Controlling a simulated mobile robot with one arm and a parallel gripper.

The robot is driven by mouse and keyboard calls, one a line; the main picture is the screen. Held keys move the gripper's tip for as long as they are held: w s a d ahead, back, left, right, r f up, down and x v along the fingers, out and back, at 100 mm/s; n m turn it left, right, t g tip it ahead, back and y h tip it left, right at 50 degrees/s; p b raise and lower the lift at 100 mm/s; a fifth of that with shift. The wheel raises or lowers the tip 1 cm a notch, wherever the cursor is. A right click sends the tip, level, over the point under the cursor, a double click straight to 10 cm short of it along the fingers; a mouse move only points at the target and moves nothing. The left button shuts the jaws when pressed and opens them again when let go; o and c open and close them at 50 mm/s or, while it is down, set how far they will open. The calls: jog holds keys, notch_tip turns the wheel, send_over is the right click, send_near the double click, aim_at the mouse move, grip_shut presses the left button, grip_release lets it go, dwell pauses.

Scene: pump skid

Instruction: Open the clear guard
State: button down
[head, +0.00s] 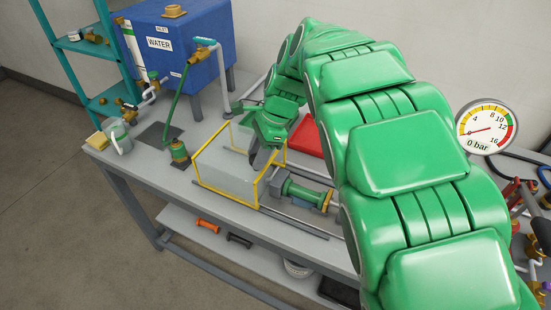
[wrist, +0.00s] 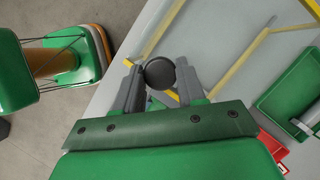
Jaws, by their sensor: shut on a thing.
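The clear guard (head: 222,170) is a see-through box with yellow edge bars on the grey bench in the head view. Yellow bars of its frame (wrist: 242,62) also cross the wrist view. My gripper (head: 262,160) is at the guard's right side, with my green arm reaching down to it from the right. In the wrist view, its grey fingers (wrist: 160,88) are shut on a round black knob (wrist: 160,72). I cannot tell how far the guard is raised.
A green-bodied part with pipes (head: 303,192) lies just right of the guard. A red tray (head: 309,136) is behind. A blue water tank (head: 180,45), a brass-and-green fitting (head: 179,153) and a clear jug (head: 118,138) stand to the left. A gauge (head: 486,126) reads near 0 bar.

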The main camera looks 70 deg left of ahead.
jog(key=shift+s+a, duration=0.6)
jog(key=shift+s, duration=0.05)
jog(key=c, duration=0.7)
grip_release()
jog(key=shift+w+r, duration=0.1)
jog(key=v, duration=0.7)
jog(key=shift+w+r, duration=0.1)
jog(key=shift+r, duration=0.2)
